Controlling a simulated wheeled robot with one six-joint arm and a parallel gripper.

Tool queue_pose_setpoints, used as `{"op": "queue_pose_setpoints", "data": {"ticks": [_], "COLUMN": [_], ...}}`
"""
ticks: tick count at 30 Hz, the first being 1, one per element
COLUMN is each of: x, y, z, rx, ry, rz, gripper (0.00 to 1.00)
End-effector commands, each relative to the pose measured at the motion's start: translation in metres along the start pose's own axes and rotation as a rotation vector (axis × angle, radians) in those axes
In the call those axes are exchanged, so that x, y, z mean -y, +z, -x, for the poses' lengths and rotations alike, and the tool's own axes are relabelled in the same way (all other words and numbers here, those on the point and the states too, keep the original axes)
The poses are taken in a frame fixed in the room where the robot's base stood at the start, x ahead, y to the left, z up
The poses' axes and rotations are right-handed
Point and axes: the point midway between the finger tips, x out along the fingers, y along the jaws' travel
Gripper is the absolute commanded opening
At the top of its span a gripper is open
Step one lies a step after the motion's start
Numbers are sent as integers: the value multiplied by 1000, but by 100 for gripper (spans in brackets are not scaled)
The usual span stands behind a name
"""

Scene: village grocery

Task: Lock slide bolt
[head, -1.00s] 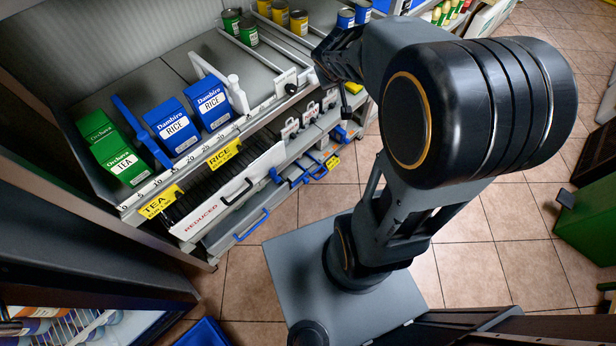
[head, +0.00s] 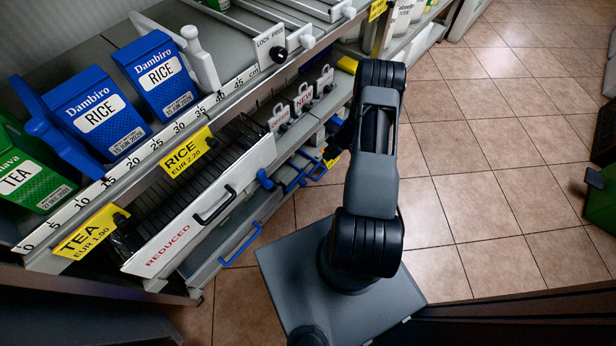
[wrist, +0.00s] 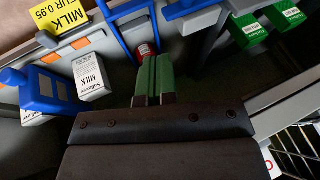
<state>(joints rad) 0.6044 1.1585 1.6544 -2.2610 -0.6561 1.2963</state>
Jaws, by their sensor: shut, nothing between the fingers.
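I cannot clearly make out a slide bolt in either view. In the head view, a white plate (head: 266,44) printed "LOCK" and partly unreadable text hangs on the shelf edge, with a black knob (head: 279,55) at its lower right. In the wrist view, my gripper (wrist: 154,80) has its green fingers together and empty. A red-and-white can (wrist: 147,50) shows just beyond the fingertips, with blue bars (wrist: 113,32) to their left. My gripper is hidden in the head view, where my arm stands right of the shelving.
Blue rice boxes (head: 154,76) and a green tea box (head: 32,178) stand on the upper shelf. A white "REDUCED" drawer front (head: 200,205) has a black handle. Milk cartons (wrist: 90,75) are left in the wrist view; green boxes (wrist: 248,30) are right.

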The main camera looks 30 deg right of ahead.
Motion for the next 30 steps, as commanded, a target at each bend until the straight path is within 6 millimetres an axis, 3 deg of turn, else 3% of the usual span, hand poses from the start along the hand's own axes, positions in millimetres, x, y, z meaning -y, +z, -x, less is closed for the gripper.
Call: {"op": "queue_pose_setpoints", "data": {"ticks": [14,17,30], "x": [2,2,1], "y": [1,2,4], "z": [-9,-20,-101], "rx": [7,7,6], "ry": [-13,-12,-11], "rz": [6,6,4], "gripper": [0,0,0]}}
